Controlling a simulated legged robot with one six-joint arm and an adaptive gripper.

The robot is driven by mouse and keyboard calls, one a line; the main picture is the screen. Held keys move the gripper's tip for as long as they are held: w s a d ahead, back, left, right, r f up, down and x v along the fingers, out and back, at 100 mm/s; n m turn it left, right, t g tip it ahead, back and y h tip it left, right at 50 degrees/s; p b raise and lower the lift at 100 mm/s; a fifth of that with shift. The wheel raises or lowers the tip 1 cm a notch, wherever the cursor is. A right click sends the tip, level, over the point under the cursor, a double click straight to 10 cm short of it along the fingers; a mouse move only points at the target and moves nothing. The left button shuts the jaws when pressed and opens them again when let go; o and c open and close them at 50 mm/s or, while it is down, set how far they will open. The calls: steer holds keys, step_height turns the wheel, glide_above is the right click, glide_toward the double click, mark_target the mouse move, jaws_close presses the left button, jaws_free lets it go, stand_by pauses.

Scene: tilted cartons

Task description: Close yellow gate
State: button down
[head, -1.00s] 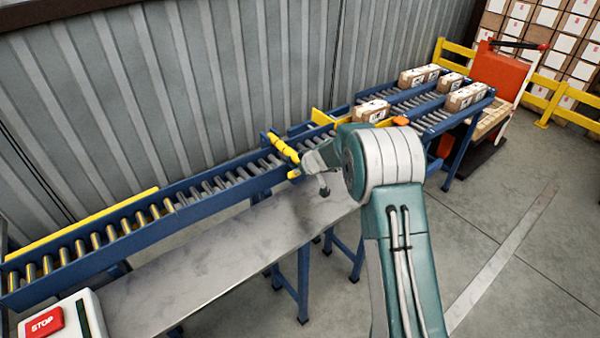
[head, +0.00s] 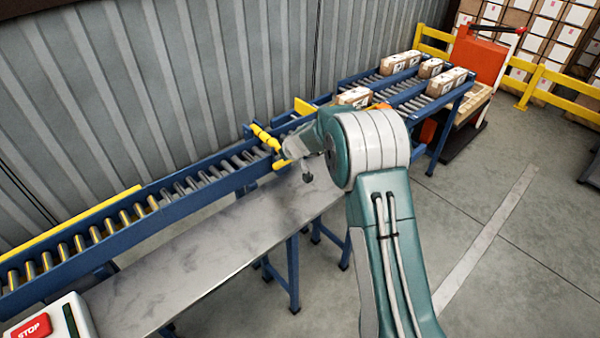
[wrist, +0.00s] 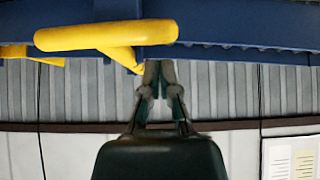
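The yellow gate (head: 265,138) is a thick yellow bar at the middle of the roller conveyor, slanting over the rollers from the wall side towards the near rail. A shorter yellow piece (head: 283,164) shows at the near rail. In the wrist view a rounded yellow bar (wrist: 105,35) crosses the upper left in front of a blue rail, with a yellow stub angling down from it. My gripper (wrist: 160,66) has its fingertips together just right of the stub's end and below the bar. Nothing shows between them; contact with the yellow part is unclear.
The blue roller conveyor (head: 215,192) runs along the corrugated wall. A grey table (head: 200,265) stands before it. Several cartons (head: 352,97) sit on the far rollers. A red STOP button (head: 32,327) is at lower left. Floor at the right is clear.

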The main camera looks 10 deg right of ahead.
steer(key=s+d+f, duration=0.2)
steer(key=s+d, duration=0.4)
steer(key=s, duration=0.2)
steer(key=s+a+r+m+g, duration=0.1)
steer(key=s+r, duration=0.6)
steer(key=r, duration=0.2)
steer(key=s+a+r, duration=0.1)
steer(key=s+r, duration=0.6)
steer(key=r, duration=0.3)
steer(key=s+d+r+m+h, duration=0.2)
steer(key=s+d+m, duration=0.1)
steer(key=s, duration=0.8)
steer(key=s+d+r+m+h, duration=0.2)
steer(key=s+d, duration=0.2)
steer(key=s, duration=0.8)
steer(key=shift+d+r+m+h, duration=0.2)
steer(key=shift+r+m+h, duration=0.1)
steer(key=shift+r+m, duration=0.1)
